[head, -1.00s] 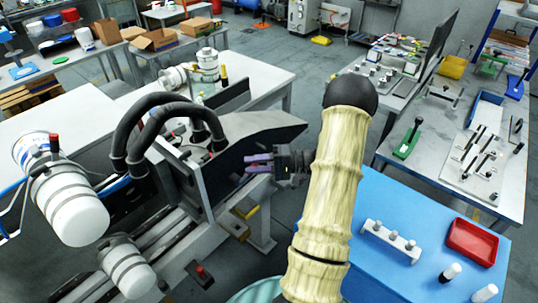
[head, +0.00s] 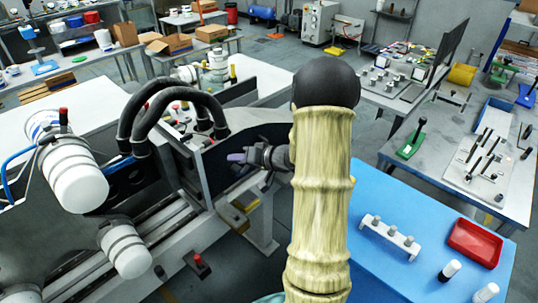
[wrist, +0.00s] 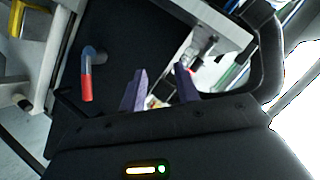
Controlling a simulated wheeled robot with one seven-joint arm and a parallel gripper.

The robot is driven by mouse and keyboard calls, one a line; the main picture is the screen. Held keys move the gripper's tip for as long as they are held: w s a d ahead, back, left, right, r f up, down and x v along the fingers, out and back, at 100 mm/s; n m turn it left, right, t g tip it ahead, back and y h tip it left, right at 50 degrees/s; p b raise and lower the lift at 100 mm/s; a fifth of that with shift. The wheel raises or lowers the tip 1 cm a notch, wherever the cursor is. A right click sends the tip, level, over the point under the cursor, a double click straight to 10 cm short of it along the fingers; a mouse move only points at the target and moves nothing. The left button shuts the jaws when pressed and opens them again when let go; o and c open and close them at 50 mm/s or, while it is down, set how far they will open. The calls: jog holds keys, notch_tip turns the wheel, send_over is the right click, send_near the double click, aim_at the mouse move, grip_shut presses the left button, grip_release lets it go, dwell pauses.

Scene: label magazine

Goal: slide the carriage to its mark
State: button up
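My gripper (head: 240,158) is beside the dark side panel (head: 213,178) of the label machine in the head view. In the wrist view, its two purple fingers stand apart with nothing between them (wrist: 161,72). A bent grey handle with a red and blue grip (wrist: 87,80) stands out from a dark plate (wrist: 113,45), left of the fingers and apart from them. A pale metal bar with a fitting (wrist: 210,25) lies beyond the right finger. I cannot tell for certain which part is the carriage, and I see no clear mark.
Black hoses (head: 150,105) arch over the machine, with white cylinders (head: 78,182) at its left. A red-topped knob (head: 198,260) stands low in front. A blue table (head: 385,275) with a red tray (head: 474,243) is at right. Grey floor lies between the tables.

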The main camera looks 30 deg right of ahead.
jog(key=s+a+f+n+g+h+b, duration=0.1)
jog(key=s+a+f+g+h+b, duration=0.1)
jog(key=s, duration=0.5)
jog(key=s+a+f+n+g+h+b, duration=0.1)
jog(key=s+a+f+g+h+b, duration=0.1)
jog(key=s+a+f+g+b, duration=0.2)
jog(key=s+a+f+n+g+h+b, duration=0.2)
jog(key=s+a+f+b, duration=0.5)
jog(key=s, duration=0.3)
jog(key=shift+s+a+f+g+h+b, duration=0.35)
jog(key=shift+a+g+b, duration=0.1)
jog(key=shift+b, duration=0.1)
